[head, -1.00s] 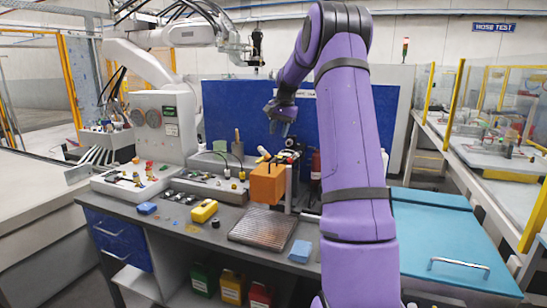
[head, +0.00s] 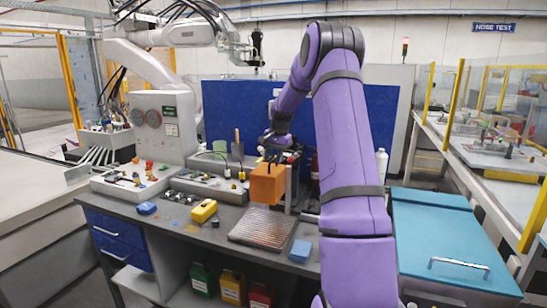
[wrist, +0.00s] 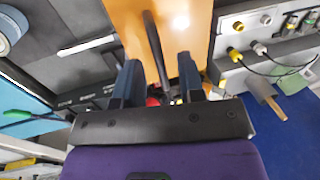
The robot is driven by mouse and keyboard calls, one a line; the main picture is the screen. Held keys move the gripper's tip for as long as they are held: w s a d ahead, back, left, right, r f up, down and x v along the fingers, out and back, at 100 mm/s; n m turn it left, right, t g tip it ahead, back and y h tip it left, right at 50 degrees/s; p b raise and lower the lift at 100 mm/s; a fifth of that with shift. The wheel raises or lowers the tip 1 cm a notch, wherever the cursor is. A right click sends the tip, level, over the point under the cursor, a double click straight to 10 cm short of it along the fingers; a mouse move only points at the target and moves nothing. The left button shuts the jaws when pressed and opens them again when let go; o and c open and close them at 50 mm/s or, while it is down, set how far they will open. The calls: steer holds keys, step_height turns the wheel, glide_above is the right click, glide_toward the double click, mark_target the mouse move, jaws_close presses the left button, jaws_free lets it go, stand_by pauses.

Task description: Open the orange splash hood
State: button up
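The orange splash hood (head: 267,184) is a box-like cover on the bench behind the ribbed metal plate, and it looks closed. In the wrist view its orange face (wrist: 190,25) fills the top middle. A dark bar (wrist: 153,40), apparently its handle, runs along that face. My gripper (head: 272,150) is just above the hood's top at the back. In the wrist view my gripper (wrist: 160,68) is open, with one finger on each side of the bar's line. I cannot tell whether either finger touches the bar.
A ribbed metal plate (head: 262,226), a yellow box (head: 204,211) and a blue block (head: 300,251) lie on the bench in front. A connector panel (head: 205,182) is left of the hood. A blue screen (head: 235,110) stands behind.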

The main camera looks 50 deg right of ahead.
jaws_close()
steer(key=s+d, duration=0.3)
steer(key=s, duration=0.4)
steer(key=s+d, duration=0.3)
steer(key=s, duration=0.5)
jaws_free()
step_height(320, 180, up, 11)
steer(key=s, duration=0.2)
steer(key=shift+d+f, duration=0.15)
steer(key=shift+d, duration=0.3)
